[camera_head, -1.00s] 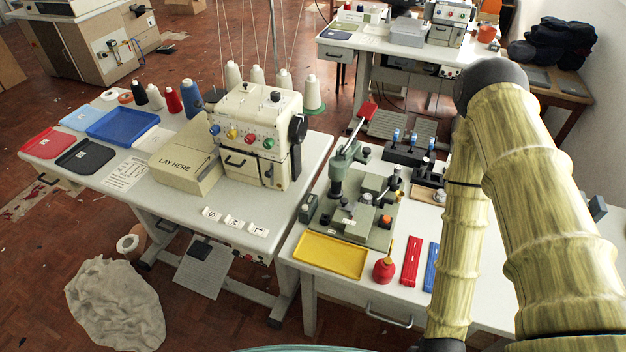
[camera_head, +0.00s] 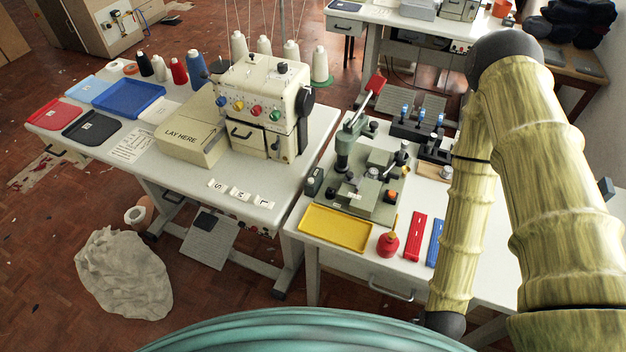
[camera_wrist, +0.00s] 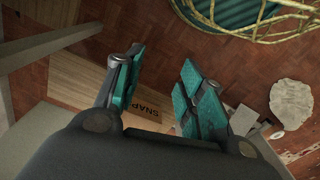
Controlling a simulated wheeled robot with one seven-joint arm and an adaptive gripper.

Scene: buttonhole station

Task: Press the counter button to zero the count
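A cream buttonhole machine (camera_head: 262,105) stands on the left white table, with yellow, blue, green and red round knobs on its front and a black handwheel at its right. A small dark box (camera_head: 314,181) stands at the left edge of the right table, beside the grey-green press (camera_head: 365,185). I cannot tell which part is the counter button; no count display is readable. My gripper (camera_wrist: 162,65) shows in the wrist view, its two teal-padded fingers apart and empty, above the floor and away from the machine. In the head view the gripper is hidden.
The right table also holds a yellow tray (camera_head: 335,229), a red oil can (camera_head: 388,243) and red and blue strips. A crumpled cloth (camera_head: 124,272) lies on the floor. Floor left of the tables is mostly open.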

